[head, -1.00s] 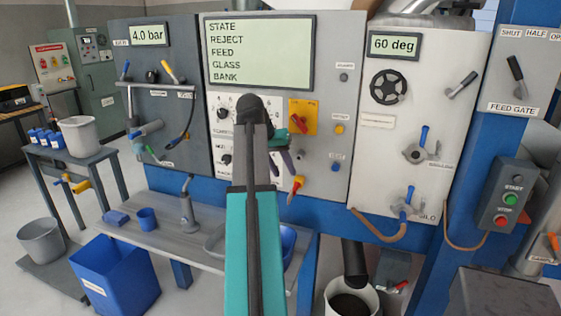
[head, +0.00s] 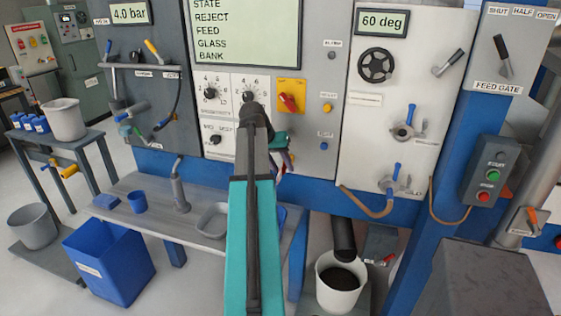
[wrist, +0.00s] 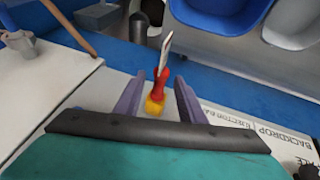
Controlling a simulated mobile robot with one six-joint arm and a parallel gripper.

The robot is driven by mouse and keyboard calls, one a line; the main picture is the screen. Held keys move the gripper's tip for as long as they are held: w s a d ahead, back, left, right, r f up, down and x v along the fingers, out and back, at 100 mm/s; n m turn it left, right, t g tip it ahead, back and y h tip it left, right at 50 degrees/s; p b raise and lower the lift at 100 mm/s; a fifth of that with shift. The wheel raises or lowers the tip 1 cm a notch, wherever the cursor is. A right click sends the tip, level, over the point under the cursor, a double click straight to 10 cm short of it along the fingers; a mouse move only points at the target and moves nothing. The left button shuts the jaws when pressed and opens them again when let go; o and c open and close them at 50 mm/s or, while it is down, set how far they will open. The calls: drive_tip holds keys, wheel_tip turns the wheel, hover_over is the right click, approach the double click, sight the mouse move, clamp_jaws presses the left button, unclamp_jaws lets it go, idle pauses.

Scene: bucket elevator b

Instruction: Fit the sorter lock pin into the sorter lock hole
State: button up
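A small pin-like piece (wrist: 155,95) with a yellow end, a red body and a pale metal tip stands between my gripper's fingers in the wrist view. I take it for the sorter lock pin. My gripper (wrist: 158,100) has purple fingers on either side of it, with visible gaps, so it is open around the piece and not closed on it. In the head view my gripper (head: 284,158) is at the lower part of the grey control panel (head: 318,130), and mostly covers the piece. I cannot make out the sorter lock hole.
The white panel (head: 395,110) with valves is to the right.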

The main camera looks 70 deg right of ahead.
clamp_jaws()
drive_tip(key=a+p, duration=0.2)
drive_tip(key=a, duration=0.5)
drive_tip(key=shift+s, duration=0.25)
idle(3.7)
drive_tip(key=a+p, duration=0.1)
drive_tip(key=a, duration=0.2)
drive_tip(key=shift+s+a, duration=0.1)
drive_tip(key=shift+a, duration=0.25)
idle(0.5)
